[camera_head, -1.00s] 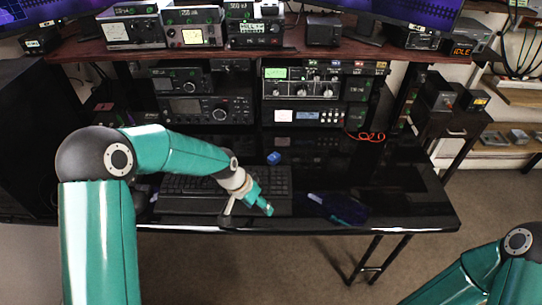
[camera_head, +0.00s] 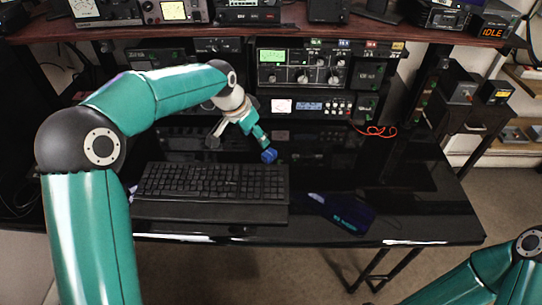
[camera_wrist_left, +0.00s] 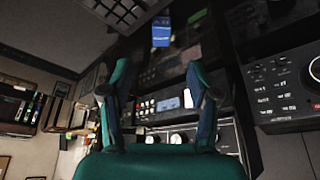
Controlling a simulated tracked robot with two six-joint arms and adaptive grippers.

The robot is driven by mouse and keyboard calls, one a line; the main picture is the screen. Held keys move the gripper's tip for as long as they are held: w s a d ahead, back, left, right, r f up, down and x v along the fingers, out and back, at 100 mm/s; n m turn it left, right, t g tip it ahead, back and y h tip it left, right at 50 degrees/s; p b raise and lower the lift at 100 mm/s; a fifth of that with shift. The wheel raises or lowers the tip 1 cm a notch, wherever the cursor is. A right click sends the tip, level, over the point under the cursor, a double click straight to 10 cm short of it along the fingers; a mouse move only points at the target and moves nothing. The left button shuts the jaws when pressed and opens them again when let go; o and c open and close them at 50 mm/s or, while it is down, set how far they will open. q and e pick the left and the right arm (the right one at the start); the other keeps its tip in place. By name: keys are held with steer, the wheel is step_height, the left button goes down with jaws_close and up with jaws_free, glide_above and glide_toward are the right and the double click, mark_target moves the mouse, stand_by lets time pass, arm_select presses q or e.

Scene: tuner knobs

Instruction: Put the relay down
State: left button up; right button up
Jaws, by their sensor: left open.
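A small blue block (camera_head: 269,155), apparently the relay, rests on the glossy black desk just behind the keyboard's right end. It also shows in the wrist view as a blue shape (camera_wrist_left: 161,32) at top centre, beyond the fingertips. My left gripper (camera_head: 240,140) is over the desk behind the keyboard, one finger reaching close to the block in the picture. In the wrist view its two fingers (camera_wrist_left: 158,75) stand apart with nothing between them. Part of my right arm shows at the lower right; its gripper is out of view.
A black keyboard (camera_head: 212,184) lies in front of the block. A dark flat object (camera_head: 342,213) lies to its right. Radio units (camera_head: 311,70) stand along the back under a wooden shelf. An orange cable (camera_head: 377,131) lies at the back right. The desk's right part is clear.

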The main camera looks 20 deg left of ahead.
arm_select(q)
glide_above(267, 154)
steer(key=s+a, duration=0.1)
steer(key=s, duration=0.1)
step_height(267, 154, down, 6)
steer(key=shift+s+f, duration=0.1)
steer(key=shift+p+x, duration=0.4)
steer(key=shift+x, duration=2.25)
steer(key=c, duration=0.8)
jaws_close()
